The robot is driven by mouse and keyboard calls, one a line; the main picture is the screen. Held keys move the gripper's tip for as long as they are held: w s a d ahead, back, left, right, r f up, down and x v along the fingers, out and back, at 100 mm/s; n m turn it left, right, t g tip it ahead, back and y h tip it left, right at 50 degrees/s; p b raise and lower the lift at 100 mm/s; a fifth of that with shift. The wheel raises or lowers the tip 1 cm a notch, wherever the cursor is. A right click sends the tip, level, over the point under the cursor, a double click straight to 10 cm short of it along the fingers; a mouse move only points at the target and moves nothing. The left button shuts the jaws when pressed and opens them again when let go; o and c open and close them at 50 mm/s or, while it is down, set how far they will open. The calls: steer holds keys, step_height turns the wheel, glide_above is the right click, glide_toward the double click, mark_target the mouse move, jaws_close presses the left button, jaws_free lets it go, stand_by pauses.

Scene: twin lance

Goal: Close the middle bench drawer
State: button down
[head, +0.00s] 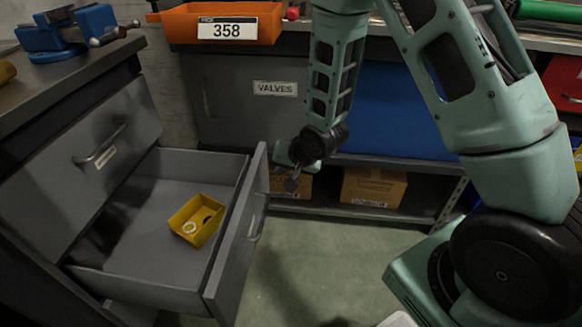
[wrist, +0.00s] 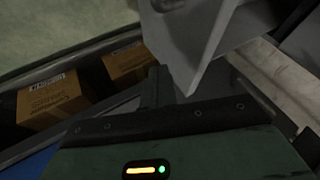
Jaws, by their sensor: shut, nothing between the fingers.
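The middle bench drawer (head: 148,283) is pulled well out from the grey bench at the left. Its front panel (head: 225,262) faces right, with a bar handle on it. A yellow bin (head: 197,220) with a pale ring lies inside the drawer. My gripper (head: 292,184) is shut and empty, to the right of the far end of the drawer front. In the wrist view my gripper's fingers (wrist: 157,86) are close to the grey drawer front (wrist: 190,50); I cannot tell whether they touch.
The upper drawer (head: 95,165) is shut above the open one. A blue vise (head: 70,32) stands on the bench. An orange bin (head: 222,22) marked 358 sits on the back bench. Cardboard boxes (head: 373,187) lie on the low shelf. The green floor (head: 310,260) right of the drawer is clear.

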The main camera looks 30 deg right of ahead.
mark_target(260, 173)
steer(key=shift+w+a+f+b, duration=0.1)
steer(key=shift+w+a+b, duration=0.05)
steer(key=shift+w+a, duration=0.6)
steer(key=shift+w+a+b, duration=0.15)
steer(key=shift+w+a, duration=0.35)
steer(key=shift+a, duration=0.4)
steer(key=shift+a, duration=0.1)
